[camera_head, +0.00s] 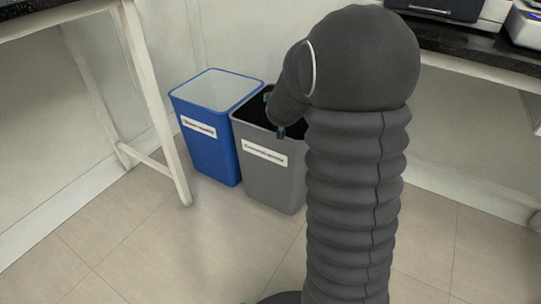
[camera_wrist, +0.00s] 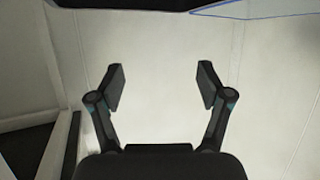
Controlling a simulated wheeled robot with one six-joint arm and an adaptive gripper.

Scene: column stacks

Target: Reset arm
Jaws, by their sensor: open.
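My gripper (camera_wrist: 160,88) is open in the wrist view, its two fingers spread apart with nothing between them. A pale wall fills most of the view behind it. In the head view my dark ribbed arm stands at the centre right. The end of the arm bends left over the gray bin (camera_head: 268,178), and small parts of my gripper (camera_head: 274,115) show at that bin's opening. The rest of the gripper is hidden behind my arm.
A blue bin (camera_head: 210,150) with a white label stands left of the gray bin. A white-legged table (camera_head: 150,95) is at the left. A dark counter (camera_head: 465,42) with equipment is at the upper right. The tiled floor (camera_head: 150,245) in front is clear.

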